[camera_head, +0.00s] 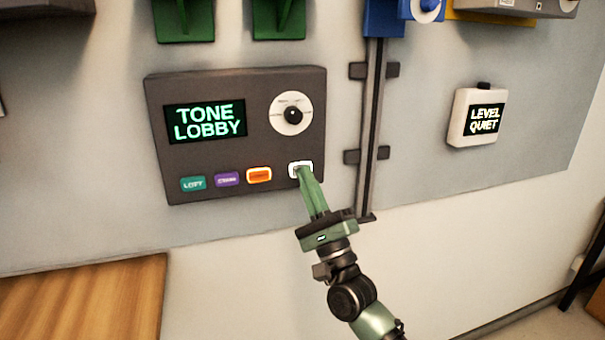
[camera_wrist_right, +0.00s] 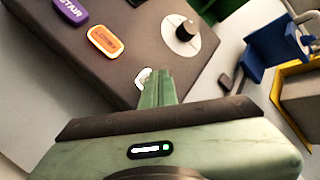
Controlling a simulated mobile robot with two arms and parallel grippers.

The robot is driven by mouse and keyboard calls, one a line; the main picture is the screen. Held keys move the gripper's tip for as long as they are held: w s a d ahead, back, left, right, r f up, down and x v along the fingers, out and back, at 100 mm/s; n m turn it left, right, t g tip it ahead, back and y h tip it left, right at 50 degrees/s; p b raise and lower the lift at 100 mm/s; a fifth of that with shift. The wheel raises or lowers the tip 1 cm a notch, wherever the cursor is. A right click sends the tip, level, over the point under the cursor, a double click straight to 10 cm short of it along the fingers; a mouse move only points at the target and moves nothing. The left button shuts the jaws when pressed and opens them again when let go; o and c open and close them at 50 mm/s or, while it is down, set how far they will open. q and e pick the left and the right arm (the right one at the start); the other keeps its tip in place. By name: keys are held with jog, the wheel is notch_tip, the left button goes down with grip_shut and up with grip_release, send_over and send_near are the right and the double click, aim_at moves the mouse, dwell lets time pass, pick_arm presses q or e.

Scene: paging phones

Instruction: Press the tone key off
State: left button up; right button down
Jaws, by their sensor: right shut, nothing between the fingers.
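The dark paging panel (camera_head: 236,150) hangs on the wall, and its screen (camera_head: 206,121) reads "TONE LOBBY". A white key (camera_head: 293,166) sits at its lower right; its lettering is hidden behind my fingers. My right gripper (camera_head: 303,172) is shut and empty, with its green fingertips over the white key, at or very near its face. In the right wrist view, part of the white key (camera_wrist_right: 142,78) shows beside the fingertips (camera_wrist_right: 156,74). I cannot tell if the key is pressed in. The left gripper is out of view.
Teal (camera_head: 193,184), purple (camera_head: 227,179) and orange (camera_head: 259,175) keys lie left of the white key. A rotary knob (camera_head: 292,115) is above it. A vertical rail (camera_head: 371,130) stands just right of the panel. A small box (camera_head: 477,118) reads "LEVEL QUIET". A wooden surface (camera_head: 90,300) is lower left.

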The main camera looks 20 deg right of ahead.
jog(key=shift+s, duration=0.1)
dwell(0.3)
jog(key=shift+s, duration=0.35)
jog(key=s+p, duration=0.2)
jog(key=s, duration=0.4)
dwell(0.4)
jog(key=shift+d, duration=0.1)
